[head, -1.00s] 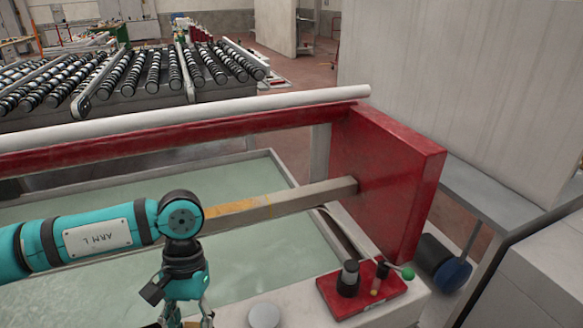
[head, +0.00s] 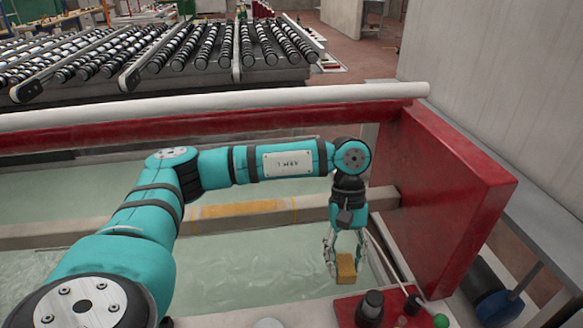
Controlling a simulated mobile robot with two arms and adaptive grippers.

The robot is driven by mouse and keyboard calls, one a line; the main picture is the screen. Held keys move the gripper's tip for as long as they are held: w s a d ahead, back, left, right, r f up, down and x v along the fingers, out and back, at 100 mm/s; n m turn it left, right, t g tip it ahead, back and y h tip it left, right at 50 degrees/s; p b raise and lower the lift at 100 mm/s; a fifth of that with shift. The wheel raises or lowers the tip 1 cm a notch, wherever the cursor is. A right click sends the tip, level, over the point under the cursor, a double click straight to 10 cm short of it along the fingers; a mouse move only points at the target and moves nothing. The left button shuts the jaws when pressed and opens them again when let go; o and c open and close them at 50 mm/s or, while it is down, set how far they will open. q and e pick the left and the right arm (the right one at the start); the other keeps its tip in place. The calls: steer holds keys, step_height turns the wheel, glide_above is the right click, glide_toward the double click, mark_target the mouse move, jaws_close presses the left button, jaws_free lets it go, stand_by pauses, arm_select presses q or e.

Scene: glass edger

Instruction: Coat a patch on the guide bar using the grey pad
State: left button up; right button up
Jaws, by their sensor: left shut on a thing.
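The guide bar (head: 306,209) is a long grey beam crossing the pale green trough, running to the red end block. A yellow-orange patch (head: 238,209) shows on its top, left of my gripper. My left gripper (head: 345,266) points down on the near side of the bar, in front of its right part. It is shut on a small tan-yellow block (head: 346,268), held apart from the bar. This block looks tan rather than grey; I see no clearly grey pad. My right gripper is out of view.
The red end block (head: 450,185) stands at right. A white rail runs behind.

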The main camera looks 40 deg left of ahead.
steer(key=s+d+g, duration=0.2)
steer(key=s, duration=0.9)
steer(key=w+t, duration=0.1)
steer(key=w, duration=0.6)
arm_select(q)
steer(key=w+a+n+t+y, duration=0.1)
steer(key=w+a+n+t, duration=0.1)
steer(key=a+n, duration=0.6)
steer(key=w+a+n+t+b, duration=0.1)
steer(key=w+a+n+t, duration=0.2)
steer(key=a+n, duration=0.6)
steer(key=w+a+r+n+t+y+b, duration=0.1)
steer(key=w+a+n+t, duration=0.2)
steer(key=w+a+n, duration=0.3)
steer(key=shift+a+n+y, duration=0.3)
steer(key=shift+a+n, duration=1.2)
steer(key=shift+a, duration=0.3)
step_height(320, 180, down, 3)
steer(key=b, duration=0.2)
steer(key=shift+r+b, duration=0.1)
steer(key=shift+b, duration=0.25)
steer(key=shift+f+b, duration=0.4)
steer(key=shift+f, duration=0.1)
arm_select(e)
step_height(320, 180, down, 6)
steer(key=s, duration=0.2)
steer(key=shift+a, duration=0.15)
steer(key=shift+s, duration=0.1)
